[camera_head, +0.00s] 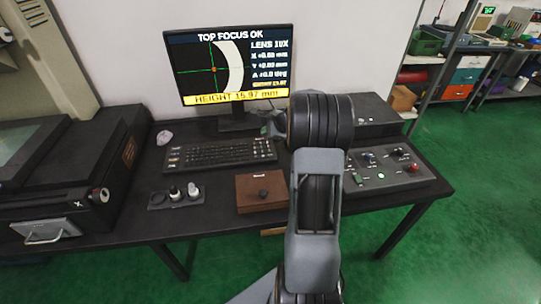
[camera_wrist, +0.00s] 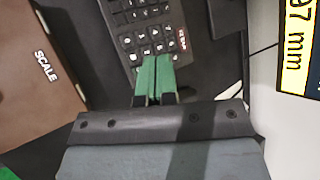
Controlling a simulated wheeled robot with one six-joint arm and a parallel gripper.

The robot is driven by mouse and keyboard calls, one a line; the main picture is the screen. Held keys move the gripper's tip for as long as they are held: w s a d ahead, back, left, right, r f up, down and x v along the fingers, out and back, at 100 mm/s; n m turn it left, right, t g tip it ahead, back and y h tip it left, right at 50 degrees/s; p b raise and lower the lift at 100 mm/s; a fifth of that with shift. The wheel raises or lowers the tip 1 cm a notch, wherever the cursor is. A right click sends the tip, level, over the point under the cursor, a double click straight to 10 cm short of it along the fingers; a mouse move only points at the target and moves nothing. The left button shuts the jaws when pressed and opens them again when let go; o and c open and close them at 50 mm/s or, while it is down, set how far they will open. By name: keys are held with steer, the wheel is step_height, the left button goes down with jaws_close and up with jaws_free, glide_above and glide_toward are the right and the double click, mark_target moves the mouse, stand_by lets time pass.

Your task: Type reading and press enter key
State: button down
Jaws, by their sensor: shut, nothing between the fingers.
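The monitor (camera_head: 235,70) reads "HEIGHT 15.97 mm" on a yellow strip under "TOP FOCUS OK". Part of that strip shows in the wrist view (camera_wrist: 297,45). The black keyboard (camera_head: 220,153) lies on the desk in front of the monitor. Its key end (camera_wrist: 145,20) fills the top middle of the wrist view, with a red-marked key (camera_wrist: 182,40) near its edge. My gripper (camera_wrist: 155,62) is shut and empty, its green fingertips together over the keyboard's end beside that key. I cannot tell whether the tips touch a key. In the head view my arm partly hides it.
A brown box (camera_head: 262,192) marked "SCALE" in the wrist view (camera_wrist: 30,70) sits in front of the keyboard. A control panel (camera_head: 385,170) with knobs stands right of my arm.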

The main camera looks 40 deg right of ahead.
mark_target(270, 156)
steer(key=shift+w+d+f+m, duration=0.15)
steer(key=shift+d+m, duration=0.1)
steer(key=shift+d, duration=0.2)
steer(key=shift+d+f+m, duration=0.15)
steer(key=shift+d+m, duration=0.1)
steer(key=shift+d, duration=0.2)
steer(key=shift+f, duration=0.15)
step_height(270, 156, down, 8)
steer(key=b, duration=0.7)
steer(key=shift+f, duration=0.25)
stand_by(1.3)
steer(key=shift+f+b, duration=0.45)
steer(key=shift+b, duration=0.05)
steer(key=shift+f+b, duration=0.3)
stand_by(0.5)
steer(key=shift+r, duration=0.1)
steer(key=shift+r+p, duration=0.55)
steer(key=shift+r, duration=0.1)
